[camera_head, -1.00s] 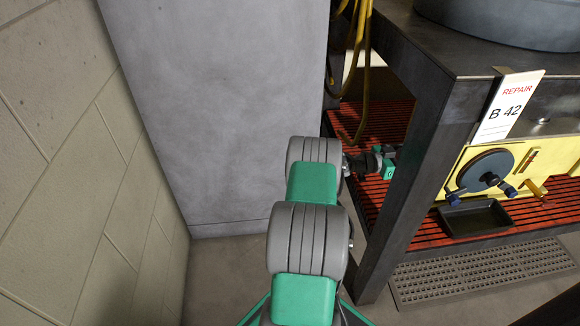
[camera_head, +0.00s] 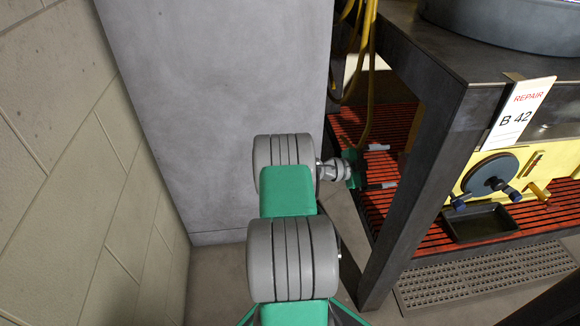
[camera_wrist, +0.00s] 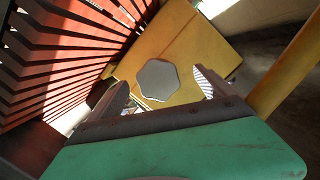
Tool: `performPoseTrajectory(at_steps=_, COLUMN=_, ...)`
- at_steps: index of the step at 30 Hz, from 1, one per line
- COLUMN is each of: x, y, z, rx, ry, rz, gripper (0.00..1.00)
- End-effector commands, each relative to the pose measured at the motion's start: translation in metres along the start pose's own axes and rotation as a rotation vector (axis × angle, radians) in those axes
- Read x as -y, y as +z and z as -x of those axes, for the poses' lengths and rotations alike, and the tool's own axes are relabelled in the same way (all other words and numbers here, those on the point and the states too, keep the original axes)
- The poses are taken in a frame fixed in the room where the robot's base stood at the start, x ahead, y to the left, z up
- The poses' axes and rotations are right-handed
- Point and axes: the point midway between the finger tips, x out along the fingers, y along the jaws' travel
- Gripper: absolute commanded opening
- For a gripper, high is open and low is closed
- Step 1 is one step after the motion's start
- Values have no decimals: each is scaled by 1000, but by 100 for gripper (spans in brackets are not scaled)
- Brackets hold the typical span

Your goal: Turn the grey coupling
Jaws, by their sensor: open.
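A grey, rounded many-sided piece, which looks like the coupling (camera_wrist: 158,80), sits on a yellow face in the wrist view. I cannot make it out in the head view. My gripper (camera_head: 384,166) is open, its two fingers pointing right beside the bench's near leg. In the wrist view my gripper (camera_wrist: 161,86) has one finger on either side of the coupling in the picture. The fingers look apart from it, with nothing held; the distance is hard to tell.
The bench leg (camera_head: 413,190) stands between my gripper and the yellow machine (camera_head: 533,163) with its dark handwheel. A red slatted shelf (camera_head: 425,243) lies below, with a black tray (camera_head: 480,222). Yellow hoses (camera_head: 369,90) hang behind. A grey cabinet (camera_head: 215,100) is at left.

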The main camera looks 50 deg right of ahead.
Motion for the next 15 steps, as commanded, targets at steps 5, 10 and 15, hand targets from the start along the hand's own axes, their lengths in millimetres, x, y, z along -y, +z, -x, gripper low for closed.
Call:
performPoseTrajectory(at_steps=5, x=15, y=18, z=41, rx=142, ry=11, rz=145, gripper=93)
performPoseTrajectory(at_steps=10, x=19, y=32, z=75, rx=268, ry=18, rz=292, gripper=93)
performPoseTrajectory(at_steps=15, x=20, y=42, z=111, rx=385, ry=6, rz=437, gripper=93)
